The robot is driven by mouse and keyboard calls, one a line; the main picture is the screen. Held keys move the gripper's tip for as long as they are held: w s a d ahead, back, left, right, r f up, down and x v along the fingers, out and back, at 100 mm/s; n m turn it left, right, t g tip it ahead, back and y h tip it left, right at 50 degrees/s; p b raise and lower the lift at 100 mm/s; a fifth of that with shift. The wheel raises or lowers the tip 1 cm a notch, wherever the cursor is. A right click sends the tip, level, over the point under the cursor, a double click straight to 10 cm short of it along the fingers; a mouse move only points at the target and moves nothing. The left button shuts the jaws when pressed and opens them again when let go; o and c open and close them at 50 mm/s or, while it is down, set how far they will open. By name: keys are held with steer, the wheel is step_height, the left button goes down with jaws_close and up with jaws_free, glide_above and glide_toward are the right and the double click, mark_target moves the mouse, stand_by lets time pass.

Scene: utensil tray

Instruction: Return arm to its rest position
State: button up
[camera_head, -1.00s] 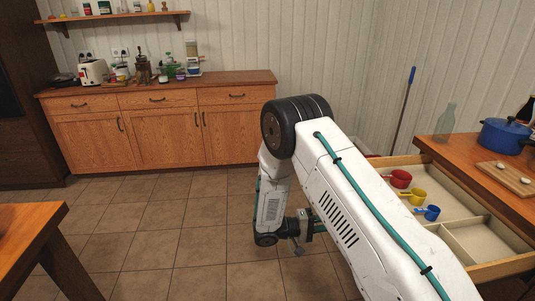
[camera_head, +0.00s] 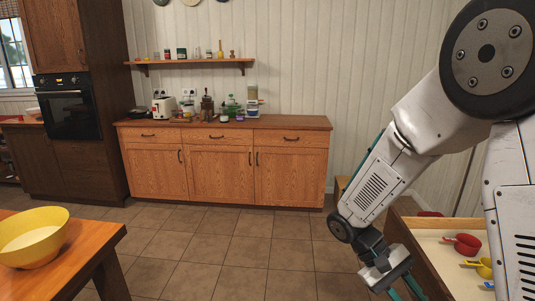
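My arm fills the right side of the head view, with its elbow high at the top right and its forearm sloping down to the left. My gripper (camera_head: 392,288) is at the lower end, in front of the open drawer's left side, pointing down toward the bottom edge. Its fingers are partly cut off by the frame, so I cannot tell how far apart they are. The open drawer (camera_head: 428,262) holds a red measuring cup (camera_head: 465,245) and a yellow one (camera_head: 484,268). A bit of blue shows at the frame's edge beside them. My arm hides the drawer's right part.
A wooden table (camera_head: 88,246) with a yellow bowl (camera_head: 34,238) stands at the left front. A wooden cabinet (camera_head: 222,170) with a toaster (camera_head: 163,107) and small items stands at the back wall. A dark oven (camera_head: 67,106) is at the left. The tiled floor (camera_head: 230,250) between is clear.

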steer(key=s+a+r+m+t+y, duration=0.1)
steer(key=s+a+r+t+y, duration=0.2)
steer(key=s+r+t+y, duration=0.4)
steer(key=s+r+t, duration=0.1)
steer(key=s+r, duration=0.6)
steer(key=r, duration=0.3)
steer(key=shift+s+a+m+t, duration=0.3)
steer(key=shift+s, duration=0.05)
